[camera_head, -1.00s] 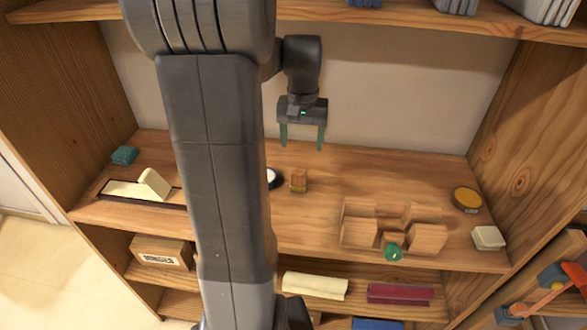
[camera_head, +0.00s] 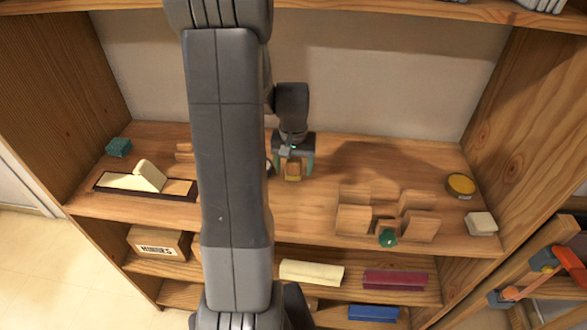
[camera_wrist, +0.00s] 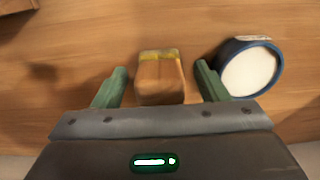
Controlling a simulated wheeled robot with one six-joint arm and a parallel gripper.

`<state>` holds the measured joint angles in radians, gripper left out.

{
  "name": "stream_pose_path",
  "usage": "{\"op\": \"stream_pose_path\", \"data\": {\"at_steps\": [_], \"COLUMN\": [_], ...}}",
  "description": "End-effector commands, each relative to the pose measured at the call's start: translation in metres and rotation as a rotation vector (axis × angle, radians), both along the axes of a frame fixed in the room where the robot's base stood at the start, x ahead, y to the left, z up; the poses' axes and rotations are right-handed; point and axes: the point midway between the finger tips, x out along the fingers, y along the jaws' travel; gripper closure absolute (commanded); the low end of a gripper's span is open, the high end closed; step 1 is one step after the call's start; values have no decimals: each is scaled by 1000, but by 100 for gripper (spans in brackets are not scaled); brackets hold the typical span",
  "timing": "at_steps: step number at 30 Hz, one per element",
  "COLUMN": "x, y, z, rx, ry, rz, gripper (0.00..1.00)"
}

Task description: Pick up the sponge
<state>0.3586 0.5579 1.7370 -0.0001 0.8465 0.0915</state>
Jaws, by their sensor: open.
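The sponge looks to be a small tan-brown block with a yellow band (camera_head: 292,174), on the wooden shelf board, right of my arm in the head view. In the wrist view the sponge (camera_wrist: 161,80) lies between the two green fingers, with a visible gap on each side. My gripper (camera_head: 294,168) is open and low over the sponge; it also shows in the wrist view (camera_wrist: 162,72). The fingers do not appear to touch the sponge. I cannot tell how far the fingertips are above the board.
A round white-faced thing with a blue rim (camera_wrist: 250,70) lies close beside the right finger. Wooden blocks (camera_head: 355,219) with a green piece (camera_head: 387,238), a yellow-topped tin (camera_head: 461,185) and a pale block (camera_head: 481,223) are to the right. A teal block (camera_head: 118,147) is far left.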

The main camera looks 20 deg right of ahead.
Motion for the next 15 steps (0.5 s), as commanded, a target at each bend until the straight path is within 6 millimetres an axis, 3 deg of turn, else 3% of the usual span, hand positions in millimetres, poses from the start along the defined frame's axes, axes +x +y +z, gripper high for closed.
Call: {"op": "stream_pose_path", "data": {"at_steps": [5,12,15], "x": [0,0,0], "y": [0,0,0], "z": [0,0,0], "rx": [0,0,0], "ry": [0,0,0], "rz": [0,0,0], "gripper": [33,78,81]}}
